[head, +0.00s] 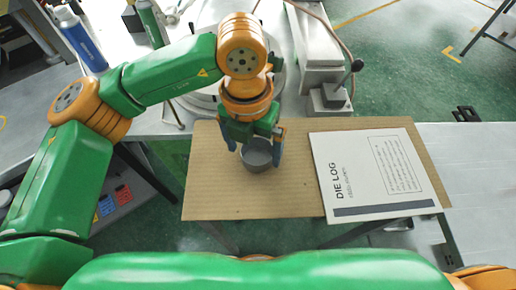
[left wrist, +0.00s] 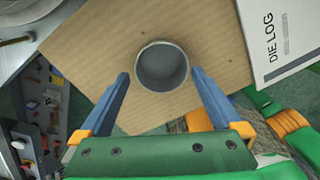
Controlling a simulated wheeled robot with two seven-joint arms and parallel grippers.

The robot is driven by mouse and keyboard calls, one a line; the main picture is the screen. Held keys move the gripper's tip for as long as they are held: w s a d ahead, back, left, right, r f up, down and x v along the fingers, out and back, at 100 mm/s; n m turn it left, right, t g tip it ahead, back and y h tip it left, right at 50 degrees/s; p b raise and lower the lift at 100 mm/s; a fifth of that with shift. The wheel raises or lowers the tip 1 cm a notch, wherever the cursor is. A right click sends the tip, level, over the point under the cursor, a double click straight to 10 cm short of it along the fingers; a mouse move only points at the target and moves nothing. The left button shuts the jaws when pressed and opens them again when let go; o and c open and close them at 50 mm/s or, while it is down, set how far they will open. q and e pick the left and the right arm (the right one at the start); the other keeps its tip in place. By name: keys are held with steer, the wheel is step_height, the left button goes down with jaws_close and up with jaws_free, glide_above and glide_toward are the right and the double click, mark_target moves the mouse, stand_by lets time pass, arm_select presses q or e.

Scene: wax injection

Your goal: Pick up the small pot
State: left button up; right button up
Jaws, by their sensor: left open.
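The small pot (head: 256,156) is a grey round cup standing upright on a brown cardboard sheet (head: 215,190). In the left wrist view the pot (left wrist: 162,67) shows its open, empty-looking top, with the fingertips on either side of its near part. My left gripper (head: 256,145) is open above and around the pot, its blue fingers to the left and right of it. In the left wrist view the gripper (left wrist: 159,77) shows gaps between the fingers and the pot. My right gripper is not in view.
A white "DIE LOG" booklet (head: 370,172) lies on the cardboard to the right of the pot. A grey metal machine part (head: 322,60) stands behind. A blue bottle (head: 80,40) and a green bottle (head: 150,22) stand at the back left. Bare cardboard lies left of the pot.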

mark_target(256, 157)
arm_select(q)
steer(key=shift+w+d+f, duration=0.1)
steer(key=shift+d+f, duration=0.05)
steer(key=shift+f, duration=0.45)
steer(key=shift+w+d+f, duration=0.1)
steer(key=shift+d+f, duration=0.05)
steer(key=shift+f, duration=0.45)
steer(key=shift+s+a, duration=0.1)
steer(key=shift+s, duration=0.05)
steer(key=c, duration=1.3)
steer(key=shift+r, duration=0.15)
